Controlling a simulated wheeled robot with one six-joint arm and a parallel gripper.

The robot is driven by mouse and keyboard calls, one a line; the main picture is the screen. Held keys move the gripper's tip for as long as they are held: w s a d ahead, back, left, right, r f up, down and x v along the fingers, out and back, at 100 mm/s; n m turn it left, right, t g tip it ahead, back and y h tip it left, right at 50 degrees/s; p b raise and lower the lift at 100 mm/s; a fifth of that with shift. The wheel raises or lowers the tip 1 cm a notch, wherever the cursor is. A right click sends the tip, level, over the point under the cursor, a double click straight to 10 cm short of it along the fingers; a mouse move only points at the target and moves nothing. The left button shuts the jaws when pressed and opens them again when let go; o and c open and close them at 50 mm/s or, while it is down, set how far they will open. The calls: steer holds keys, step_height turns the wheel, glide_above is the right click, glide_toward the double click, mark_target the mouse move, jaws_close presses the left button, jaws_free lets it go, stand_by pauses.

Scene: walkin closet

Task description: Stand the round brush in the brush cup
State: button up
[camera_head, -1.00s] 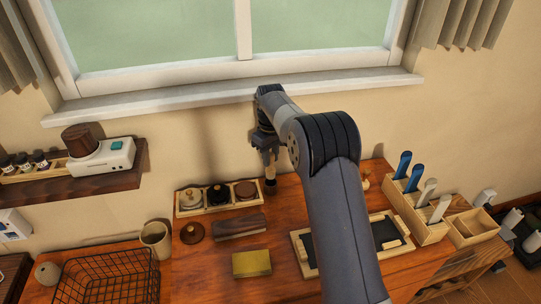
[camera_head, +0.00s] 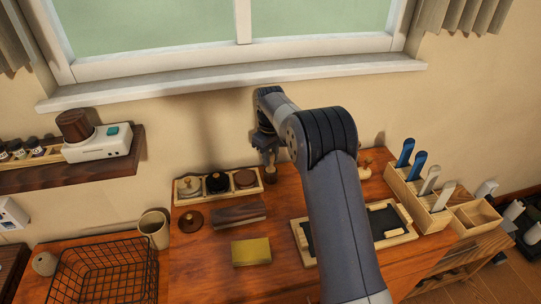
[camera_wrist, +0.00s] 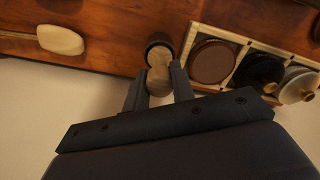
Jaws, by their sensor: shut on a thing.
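The round brush (camera_wrist: 159,80) has a pale wooden handle and a dark round end. My gripper (camera_wrist: 158,88) is shut on its handle in the wrist view. In the head view my gripper (camera_head: 268,154) points down at the back of the desk, and the brush (camera_head: 270,173) shows below it, just right of the tins tray. I cannot tell whether its dark end touches the desk. A beige cup (camera_head: 154,228), apparently the brush cup, stands at the desk's left, well away from the brush. Its inside looks empty from here.
The tray of round tins (camera_head: 217,184) lies beside the brush. A round brown lid (camera_head: 191,221), a dark wooden block (camera_head: 238,211) and a yellow block (camera_head: 251,251) lie in front. A wire basket (camera_head: 104,272) is near the cup. A framed tray (camera_head: 300,240) lies right.

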steer(key=o, duration=1)
steer(key=shift+o, duration=0.2)
steer(key=shift+r, duration=0.1)
step_height(320, 180, up, 11)
steer(key=shift+f+b, duration=0.15)
steer(key=shift+b, duration=0.25)
step_height(320, 180, down, 10)
steer(key=shift+f+p, duration=0.15)
steer(key=shift+p, duration=0.3)
steer(key=shift+r+p, duration=0.65)
steer(key=shift+r, duration=0.55)
steer(key=shift+f, duration=0.1)
